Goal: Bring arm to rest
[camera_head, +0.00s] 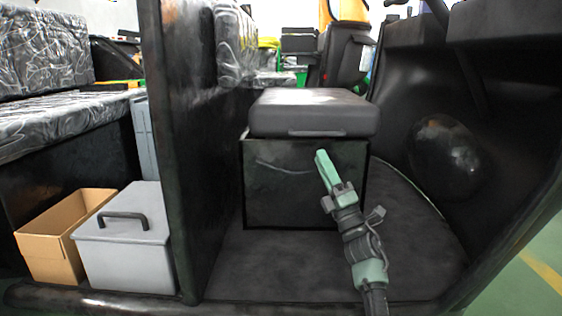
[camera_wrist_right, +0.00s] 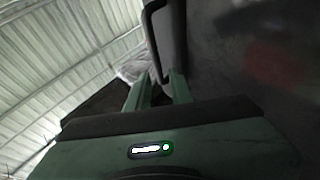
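My right gripper (camera_head: 321,155) is in front of the black seat box, with its green fingers pointing up and slightly left. Its tips are just below the handle (camera_head: 317,133) on the front edge of the grey seat (camera_head: 312,110). In the right wrist view, the two fingers of the right gripper (camera_wrist_right: 160,75) stand apart with a narrow gap. A dark bar-shaped handle (camera_wrist_right: 149,40) shows beyond the tips, its lower end near the gap; I cannot tell whether they touch. I see nothing held. My left arm and gripper are not in view.
The black seat box (camera_head: 290,190) stands on the dark vehicle floor (camera_head: 265,265). A black partition (camera_head: 190,140) is to its left. Beyond it are a grey lidded box (camera_head: 130,255) and an open cardboard box (camera_head: 45,245). A dark curved panel (camera_head: 460,120) bounds the right.

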